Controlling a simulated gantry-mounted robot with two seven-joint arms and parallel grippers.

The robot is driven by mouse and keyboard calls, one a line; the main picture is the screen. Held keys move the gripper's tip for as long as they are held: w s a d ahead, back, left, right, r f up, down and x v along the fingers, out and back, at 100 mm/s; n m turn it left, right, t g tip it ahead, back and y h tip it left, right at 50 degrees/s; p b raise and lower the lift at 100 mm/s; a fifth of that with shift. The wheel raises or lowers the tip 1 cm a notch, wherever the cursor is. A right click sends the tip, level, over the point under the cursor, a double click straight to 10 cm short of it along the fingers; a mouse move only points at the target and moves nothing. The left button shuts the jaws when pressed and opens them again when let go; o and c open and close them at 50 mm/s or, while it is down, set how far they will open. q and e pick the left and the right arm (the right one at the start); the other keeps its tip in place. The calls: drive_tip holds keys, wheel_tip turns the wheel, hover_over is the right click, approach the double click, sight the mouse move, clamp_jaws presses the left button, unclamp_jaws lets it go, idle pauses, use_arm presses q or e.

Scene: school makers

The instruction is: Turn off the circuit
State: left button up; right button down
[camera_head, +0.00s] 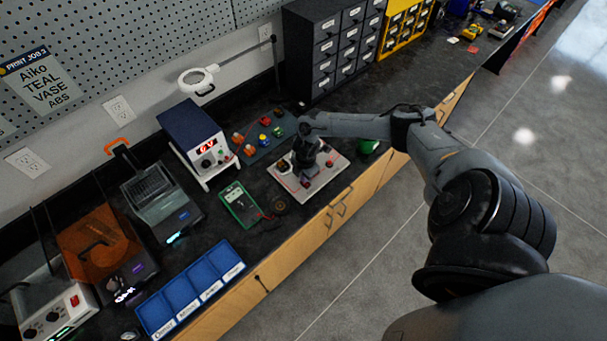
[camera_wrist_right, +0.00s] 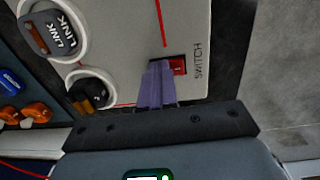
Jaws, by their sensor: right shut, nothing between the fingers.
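The white circuit board (camera_head: 327,178) lies on the black bench in the head view. It also fills the upper part of the right wrist view (camera_wrist_right: 125,40), with red lines printed on it. A small red rocker switch (camera_wrist_right: 179,66) sits in a black housing beside the printed word SWITCH. My right gripper (camera_head: 305,172) points down over the board. In the wrist view its purple-grey fingers (camera_wrist_right: 157,77) are shut and empty, just left of the red rocker; whether they touch it I cannot tell. My left gripper is in neither view.
A grey LINK block (camera_wrist_right: 50,32) and a dark round part (camera_wrist_right: 92,94) sit on the board. A green multimeter (camera_head: 239,205), a power supply (camera_head: 198,140) and a mat with coloured parts (camera_head: 262,138) stand close by. A blue tray (camera_head: 190,288) is at the front.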

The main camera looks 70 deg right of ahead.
wheel_tip(320, 180, up, 4)
drive_tip(key=p, duration=0.4)
drive_tip(key=shift+w+r, duration=0.1)
drive_tip(key=shift+r, duration=0.05)
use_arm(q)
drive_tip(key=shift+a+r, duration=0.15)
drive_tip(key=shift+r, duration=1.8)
use_arm(e)
wheel_tip(320, 180, up, 10)
drive_tip(key=w, duration=0.1)
drive_tip(key=shift+w+d+f, duration=0.2)
drive_tip(key=shift+w+d, duration=0.1)
drive_tip(key=shift+d, duration=0.05)
